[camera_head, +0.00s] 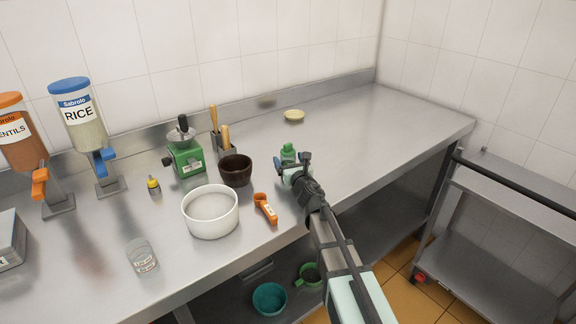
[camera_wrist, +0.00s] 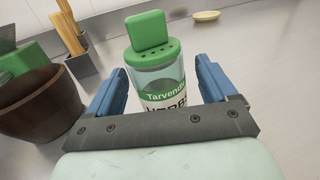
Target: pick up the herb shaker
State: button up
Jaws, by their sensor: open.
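The herb shaker (camera_wrist: 163,85) is a clear jar with a green label and a green flip lid that stands raised. In the wrist view it stands upright between the two blue fingers of my gripper (camera_wrist: 162,92), with a gap on each side. Its lower part is hidden behind the gripper's grey bar. In the head view the shaker's green top (camera_head: 288,153) shows just beyond my gripper (camera_head: 295,168), which hides the rest. My gripper is open and holds nothing.
A dark brown bowl (camera_head: 235,171) stands left of the shaker, with a green grinder (camera_head: 187,158) beyond it. A white bowl (camera_head: 210,212) and an orange-handled tool (camera_head: 265,209) lie nearer the front. A yellowish dish (camera_head: 294,115) sits behind. The steel counter (camera_head: 390,125) is clear to the right.

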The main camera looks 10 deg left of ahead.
jog(key=x, duration=0.3)
jog(key=shift+w+a, duration=0.1)
jog(key=shift+a, duration=0.05)
jog(key=shift+c, duration=0.2)
jog(key=c, duration=1.1)
jog(key=shift+r, duration=0.1)
jog(key=shift+r, duration=4.85)
jog(key=shift+r, duration=0.15)
jog(key=shift+r, duration=3.35)
